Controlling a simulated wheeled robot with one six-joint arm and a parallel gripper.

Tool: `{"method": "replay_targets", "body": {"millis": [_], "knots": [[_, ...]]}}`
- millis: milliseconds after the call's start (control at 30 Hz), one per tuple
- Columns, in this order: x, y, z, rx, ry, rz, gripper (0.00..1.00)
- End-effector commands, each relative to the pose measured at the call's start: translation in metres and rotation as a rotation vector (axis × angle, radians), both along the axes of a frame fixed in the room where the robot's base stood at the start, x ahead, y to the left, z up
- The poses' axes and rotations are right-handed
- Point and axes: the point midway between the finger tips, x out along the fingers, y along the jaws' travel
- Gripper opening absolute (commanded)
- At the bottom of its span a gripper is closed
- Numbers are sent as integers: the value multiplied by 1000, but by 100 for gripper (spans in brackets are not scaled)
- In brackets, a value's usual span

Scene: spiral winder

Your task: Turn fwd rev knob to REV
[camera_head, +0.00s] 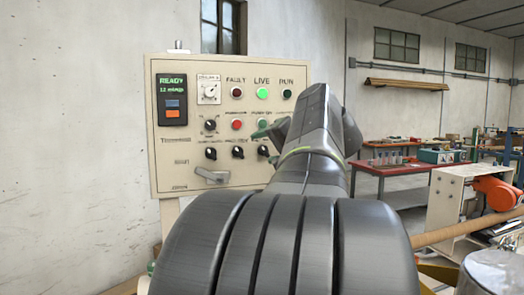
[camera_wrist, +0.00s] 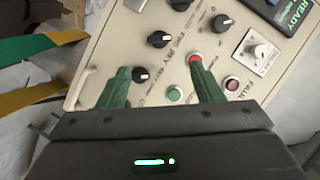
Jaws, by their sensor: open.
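The cream control panel (camera_head: 222,72) carries a lower row of black knobs. In the wrist view, lettering that seems to read FWD REV lies near the middle knob (camera_wrist: 158,39) and the lower knob (camera_wrist: 140,73). I cannot tell for sure which it labels. My gripper (camera_wrist: 160,67) is open, with green fingers spread in front of the panel. The lower knob shows between the fingers, close to the left one. The right finger overlaps the area by the red button (camera_wrist: 194,58). In the head view my arm hides the panel's right part.
A green button (camera_wrist: 175,94) and red FAULT lamp (camera_wrist: 232,83) sit close to the right finger. A pale handle (camera_head: 210,177) juts from the panel's lower left. The LIVE lamp (camera_head: 262,93) glows green. A red-topped table (camera_head: 390,167) stands at the right.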

Motion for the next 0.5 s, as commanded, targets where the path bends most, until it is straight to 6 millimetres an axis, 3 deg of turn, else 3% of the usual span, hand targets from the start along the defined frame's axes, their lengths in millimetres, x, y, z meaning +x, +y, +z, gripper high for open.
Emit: {"method": "replay_targets", "body": {"millis": [500], "knots": [[75, 66, -21, -1, 3, 0, 60]]}}
